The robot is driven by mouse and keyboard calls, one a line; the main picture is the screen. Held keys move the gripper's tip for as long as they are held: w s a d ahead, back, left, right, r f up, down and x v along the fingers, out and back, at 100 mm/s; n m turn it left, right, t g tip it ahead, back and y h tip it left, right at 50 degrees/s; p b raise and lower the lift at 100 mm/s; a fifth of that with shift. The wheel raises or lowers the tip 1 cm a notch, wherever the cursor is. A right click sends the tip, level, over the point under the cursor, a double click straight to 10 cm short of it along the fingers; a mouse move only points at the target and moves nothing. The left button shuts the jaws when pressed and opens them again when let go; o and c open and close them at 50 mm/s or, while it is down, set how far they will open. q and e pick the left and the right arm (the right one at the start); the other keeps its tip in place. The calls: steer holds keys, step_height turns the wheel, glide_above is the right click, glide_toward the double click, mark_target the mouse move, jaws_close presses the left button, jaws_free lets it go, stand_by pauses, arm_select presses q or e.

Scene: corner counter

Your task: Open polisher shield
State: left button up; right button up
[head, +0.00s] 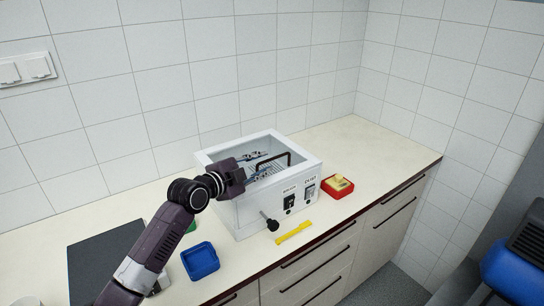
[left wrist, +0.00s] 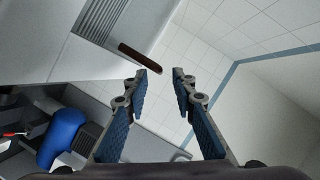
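The polisher is a white box (head: 250,213) on the counter, with a clear, pale-framed shield (head: 230,148) on top. The shield looks closed. A dark bar handle (head: 287,155) stands on the shield's right part. My left gripper (head: 262,165) is over the shield, left of the handle. In the left wrist view my left gripper (left wrist: 160,74) is open with nothing between its fingers. My right gripper is not in view.
A red tray (head: 345,192) with a yellow block is right of the polisher. A yellow tool (head: 293,233) and a black knob (head: 271,225) are in front. A blue tray (head: 201,262) and dark mat (head: 100,262) lie left. The right end of the counter is clear.

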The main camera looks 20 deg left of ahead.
mark_target(269, 160)
arm_select(q)
steer(key=x, duration=0.2)
steer(key=shift+w+d+p, duration=0.2)
steer(key=shift+w+p, duration=0.05)
steer(key=shift+p, duration=0.05)
steer(key=shift+x, duration=1.1)
steer(key=shift+f, duration=0.1)
jaws_close()
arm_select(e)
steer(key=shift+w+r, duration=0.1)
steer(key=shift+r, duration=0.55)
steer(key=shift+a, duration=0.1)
